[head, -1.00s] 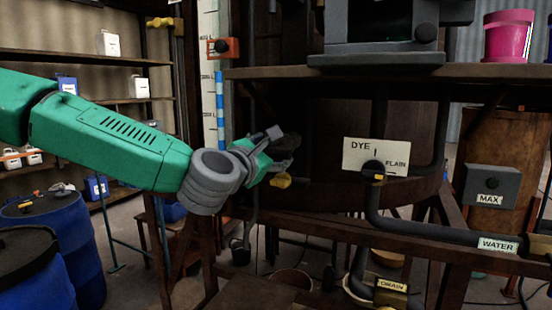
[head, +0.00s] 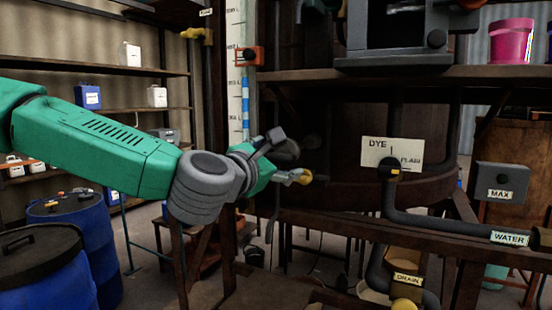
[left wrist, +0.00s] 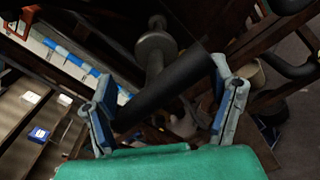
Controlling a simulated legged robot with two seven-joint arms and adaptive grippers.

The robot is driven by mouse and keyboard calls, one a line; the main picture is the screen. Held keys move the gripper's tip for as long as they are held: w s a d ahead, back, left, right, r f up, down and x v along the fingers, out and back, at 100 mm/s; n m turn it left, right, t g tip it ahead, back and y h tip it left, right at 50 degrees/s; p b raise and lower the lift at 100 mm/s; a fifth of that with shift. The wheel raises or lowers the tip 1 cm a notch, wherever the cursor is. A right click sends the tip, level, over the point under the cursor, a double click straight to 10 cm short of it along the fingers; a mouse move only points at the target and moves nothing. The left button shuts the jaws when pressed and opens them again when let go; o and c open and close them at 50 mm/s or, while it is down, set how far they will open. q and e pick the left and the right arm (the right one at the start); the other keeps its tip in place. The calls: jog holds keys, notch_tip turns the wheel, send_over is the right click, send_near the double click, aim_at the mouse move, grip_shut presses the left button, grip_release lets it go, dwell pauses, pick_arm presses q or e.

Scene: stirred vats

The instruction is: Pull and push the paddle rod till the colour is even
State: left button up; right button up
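My left gripper (head: 285,160) is at the front of the dark vat (head: 345,180), below the shelf edge. In the left wrist view its two blue-padded fingers (left wrist: 163,112) stand wide apart. A black bar (left wrist: 165,92) crosses the space between them, with a grey shaft and round collar (left wrist: 155,45) behind it; this looks like the paddle rod's handle. I cannot tell whether either finger touches the bar. In the head view the gripper hides most of the handle. The colour inside the vat does not show. My right gripper is out of view.
A DYE/PLAIN valve sign (head: 392,153), a MAX box (head: 502,182) and a WATER pipe (head: 440,222) are on the right. A pink bucket (head: 511,40) stands on the shelf. Blue drums (head: 80,235) stand at the left. A gauge strip with an orange clamp (head: 249,56) rises behind my gripper.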

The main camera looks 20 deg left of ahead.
pick_arm(q)
jog(key=s, duration=0.7)
jog(key=shift+s+a, duration=0.2)
jog(key=shift+a, duration=0.2)
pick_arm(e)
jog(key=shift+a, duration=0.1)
pick_arm(q)
jog(key=shift+d+f, duration=0.1)
